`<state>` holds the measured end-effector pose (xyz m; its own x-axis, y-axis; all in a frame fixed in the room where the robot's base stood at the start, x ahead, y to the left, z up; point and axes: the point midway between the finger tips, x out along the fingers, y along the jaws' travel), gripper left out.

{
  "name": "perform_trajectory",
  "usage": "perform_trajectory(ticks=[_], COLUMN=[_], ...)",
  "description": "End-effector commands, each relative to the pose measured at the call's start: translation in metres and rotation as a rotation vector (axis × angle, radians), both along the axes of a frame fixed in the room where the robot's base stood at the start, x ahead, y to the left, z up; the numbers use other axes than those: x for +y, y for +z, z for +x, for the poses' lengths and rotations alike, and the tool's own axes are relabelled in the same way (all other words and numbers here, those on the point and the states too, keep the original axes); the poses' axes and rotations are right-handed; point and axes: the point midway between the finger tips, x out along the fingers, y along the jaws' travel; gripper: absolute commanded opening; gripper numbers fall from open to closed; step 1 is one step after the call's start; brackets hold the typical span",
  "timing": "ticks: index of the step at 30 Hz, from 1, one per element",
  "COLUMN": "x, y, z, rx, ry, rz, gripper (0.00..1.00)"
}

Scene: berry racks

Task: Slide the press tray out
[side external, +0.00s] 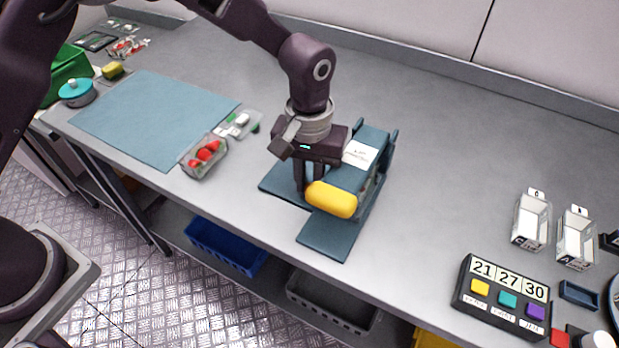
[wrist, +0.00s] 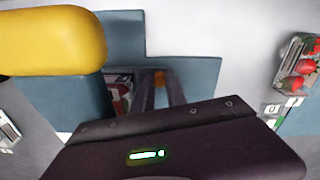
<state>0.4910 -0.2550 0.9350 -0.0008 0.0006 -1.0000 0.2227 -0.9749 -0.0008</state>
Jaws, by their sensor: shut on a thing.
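The press (side external: 373,185) is a dark teal stand with a thick yellow bar (side external: 332,199) at its front; the bar also shows in the wrist view (wrist: 50,40). My gripper (side external: 308,190) points down beside the yellow bar, over the press's teal base (side external: 330,236). In the wrist view my gripper (wrist: 160,82) is shut, with a small orange piece (wrist: 159,77) between the fingertips. It appears to be the handle of the press tray (wrist: 119,82), which shows red berries low beside the fingers. Most of the tray is hidden by the press and my gripper.
A clear punnet of red berries (side external: 204,157) and a small tray (side external: 238,124) stand to the left, near a blue mat (side external: 155,118). A number panel (side external: 503,295) and two clear boxes (side external: 531,220) stand at the right. The counter's front edge is close to the press base.

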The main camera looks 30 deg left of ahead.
Motion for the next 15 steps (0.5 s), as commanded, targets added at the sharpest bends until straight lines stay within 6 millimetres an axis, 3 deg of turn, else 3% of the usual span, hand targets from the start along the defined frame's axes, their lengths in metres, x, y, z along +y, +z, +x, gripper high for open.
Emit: perform_trajectory(ticks=[7,15], x=[0.006,0.067], y=[0.002,0.002], z=[0.001,0.002], rx=[-0.003,-0.003], ry=[0.002,0.005], rz=[-0.002,-0.001], gripper=[0.0,0.0])
